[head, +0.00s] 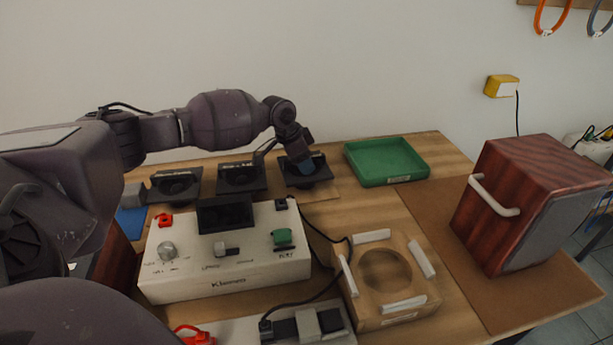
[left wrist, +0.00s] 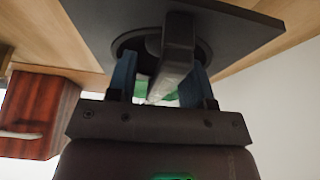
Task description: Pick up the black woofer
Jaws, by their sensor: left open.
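Three black square speaker plates lie in a row at the back of the table; I cannot tell the exact type of each from its label. My left gripper (head: 302,164) is over the rightmost black woofer (head: 318,180). In the left wrist view this black woofer (left wrist: 95,28) shows a round cone and a dark bar standing out from it. The open blue fingers of my left gripper (left wrist: 160,80) are on either side of the bar, with a gap visible. My right gripper is out of view.
A green tray (head: 386,161) is just right of the woofer. A white control box (head: 225,275) with knobs stands in front, and a wooden fixture (head: 405,310) with a round hole is front right. A red-brown wooden cabinet (head: 510,195) with a white handle stands at the right.

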